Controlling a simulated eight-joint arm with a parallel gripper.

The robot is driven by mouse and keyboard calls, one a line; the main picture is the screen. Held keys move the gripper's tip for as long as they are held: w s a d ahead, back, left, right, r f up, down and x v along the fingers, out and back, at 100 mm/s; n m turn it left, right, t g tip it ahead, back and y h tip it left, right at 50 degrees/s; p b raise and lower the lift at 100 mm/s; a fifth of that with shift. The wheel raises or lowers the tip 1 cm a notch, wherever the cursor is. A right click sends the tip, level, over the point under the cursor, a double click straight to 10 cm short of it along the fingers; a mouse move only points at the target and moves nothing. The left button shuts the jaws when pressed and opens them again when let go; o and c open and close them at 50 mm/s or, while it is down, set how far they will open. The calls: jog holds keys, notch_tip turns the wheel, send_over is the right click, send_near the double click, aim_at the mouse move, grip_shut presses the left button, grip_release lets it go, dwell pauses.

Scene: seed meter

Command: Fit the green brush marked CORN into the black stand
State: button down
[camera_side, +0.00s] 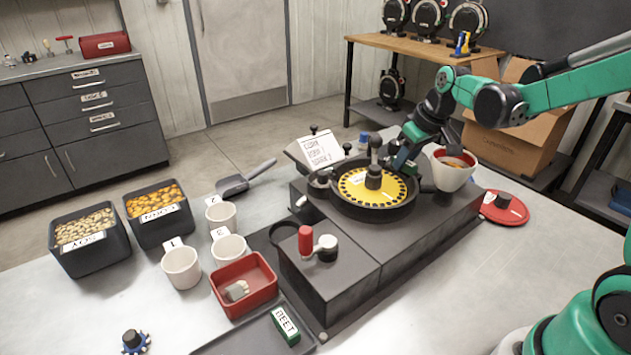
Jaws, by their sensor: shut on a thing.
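My gripper (398,168) is at the right rim of the round black pan with the yellow seed plate (357,189), right of the black upright stand (374,166) on the plate. It is shut on a small green piece (404,158), which looks like the green brush; the jaws hide most of it and no CORN mark is readable. I cannot tell whether the brush touches the stand. Another green block, marked BEET (286,326), lies in the dark tray (238,336) at the front.
A white bowl (450,176) stands just right of my gripper. The dark meter body (365,255) carries a red-handled crank (306,241). SOY (90,258) and CORN (160,229) bins, white cups, a red tray (262,298) and a scoop (246,178) are left.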

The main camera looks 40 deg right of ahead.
jog(key=shift+c, duration=1.9)
grip_release()
jog(key=shift+r, duration=2.95)
jog(key=shift+a, duration=0.1)
jog(key=shift+t, duration=0.6)
jog(key=s+a, duration=0.1)
jog(key=a, duration=0.1)
jog(key=s+a, duration=0.1)
jog(key=a, duration=0.1)
jog(key=s+a, duration=0.2)
jog(key=shift+a+r, duration=0.15)
jog(key=shift+r, duration=0.2)
jog(key=shift+t, duration=0.8)
jog(key=s+a, duration=0.1)
jog(key=s+a+f, duration=0.1)
jog(key=s+a, duration=0.1)
jog(key=s+a+f, duration=0.1)
jog(key=s+a, duration=0.1)
jog(key=shift+a+f, duration=0.1)
jog(key=shift+s+a+f, duration=0.25)
jog(key=shift+s, duration=0.1)
